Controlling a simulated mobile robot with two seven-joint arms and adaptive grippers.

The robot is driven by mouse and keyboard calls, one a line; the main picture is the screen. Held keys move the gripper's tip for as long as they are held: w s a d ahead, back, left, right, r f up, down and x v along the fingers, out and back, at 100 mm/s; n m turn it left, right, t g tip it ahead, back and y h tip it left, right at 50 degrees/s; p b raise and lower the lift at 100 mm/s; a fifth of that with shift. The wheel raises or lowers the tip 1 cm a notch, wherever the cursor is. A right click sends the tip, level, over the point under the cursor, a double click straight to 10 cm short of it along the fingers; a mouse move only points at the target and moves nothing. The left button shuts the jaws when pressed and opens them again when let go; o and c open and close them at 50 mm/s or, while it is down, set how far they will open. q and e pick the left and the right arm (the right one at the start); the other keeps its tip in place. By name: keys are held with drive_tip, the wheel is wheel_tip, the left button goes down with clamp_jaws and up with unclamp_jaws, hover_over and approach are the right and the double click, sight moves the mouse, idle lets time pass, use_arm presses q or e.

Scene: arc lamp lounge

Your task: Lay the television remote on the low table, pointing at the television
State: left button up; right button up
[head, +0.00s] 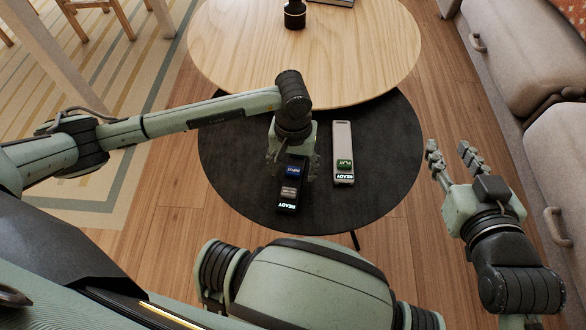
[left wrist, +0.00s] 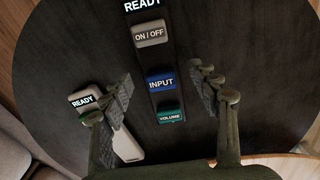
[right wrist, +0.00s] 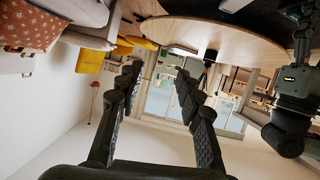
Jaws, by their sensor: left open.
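A dark remote (head: 287,208) with ON/OFF, INPUT and VOLUME buttons and a READY label lies on the black round low table (head: 232,165). In the left wrist view the dark remote (left wrist: 158,62) runs between my open fingers. My left gripper (head: 291,168) is over it, open, hiding its far end in the head view; I see no firm contact. A pale grey remote (head: 342,137) with a green PLAY button lies to its right; it also shows in the left wrist view (left wrist: 127,146). My right gripper (head: 449,152) is open and empty, right of the table. I cannot make out a television.
A taller pale wooden round table (head: 355,55) overlaps the far part of the black table. It bears a dark object (head: 294,14) and a book (head: 333,2). A sofa (head: 520,65) stands at the right. The black tabletop is bare right of the pale remote.

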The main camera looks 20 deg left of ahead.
use_arm(q)
wheel_tip(320, 180, up, 11)
drive_tip(key=shift+f+p, duration=0.15)
drive_tip(key=shift+p, duration=0.15)
use_arm(e)
drive_tip(key=shift+g+h, duration=0.5)
drive_tip(key=shift+g, duration=0.4)
drive_tip(key=f, duration=0.1)
drive_tip(key=s+d+f, duration=0.1)
drive_tip(key=d+f, duration=0.1)
drive_tip(key=shift+s+d, duration=0.15)
drive_tip(key=shift+s, duration=0.15)
